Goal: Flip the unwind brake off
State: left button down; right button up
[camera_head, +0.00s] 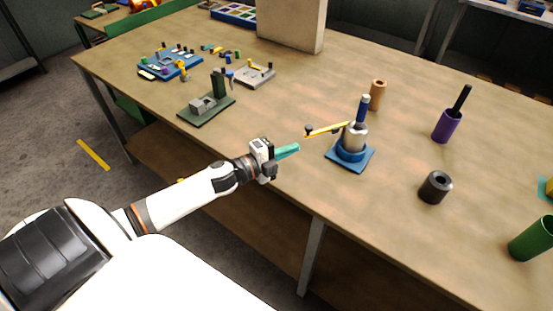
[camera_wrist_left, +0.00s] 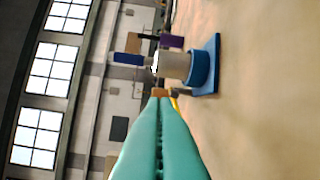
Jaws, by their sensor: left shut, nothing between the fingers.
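The unwind stand has a blue square base (camera_head: 337,158), a blue collar, a grey-white body (camera_head: 355,136) and a blue-topped upright post (camera_head: 362,108). A yellow lever (camera_head: 328,130) reaches left from it and ends in a dark knob (camera_head: 308,131). My left gripper (camera_head: 297,148) has teal fingers, shut and empty, just short of the knob and a little nearer to me. In the left wrist view the shut fingers (camera_wrist_left: 158,100) point at the stand (camera_wrist_left: 203,67); their tips hide most of the yellow lever (camera_wrist_left: 174,103). Contact with the lever cannot be told. My right gripper is out of view.
A brown cylinder (camera_head: 377,94) stands behind the stand. A purple holder (camera_head: 446,126), a dark ring-shaped roll (camera_head: 435,187) and a green cup (camera_head: 532,240) are to the right. A green-based fixture (camera_head: 206,107) is at left. The table front near the gripper is clear.

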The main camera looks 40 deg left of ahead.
pick_arm(q)
jog(key=v, duration=0.4)
jog(key=shift+a+b, duration=0.2)
jog(key=shift+b, duration=0.1)
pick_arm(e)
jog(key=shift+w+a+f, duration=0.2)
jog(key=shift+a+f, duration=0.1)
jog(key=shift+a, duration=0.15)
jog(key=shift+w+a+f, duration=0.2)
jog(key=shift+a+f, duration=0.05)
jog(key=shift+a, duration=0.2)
pick_arm(q)
jog(key=shift+s, duration=0.1)
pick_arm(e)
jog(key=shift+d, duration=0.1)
pick_arm(q)
jog(key=shift+d+f, duration=0.1)
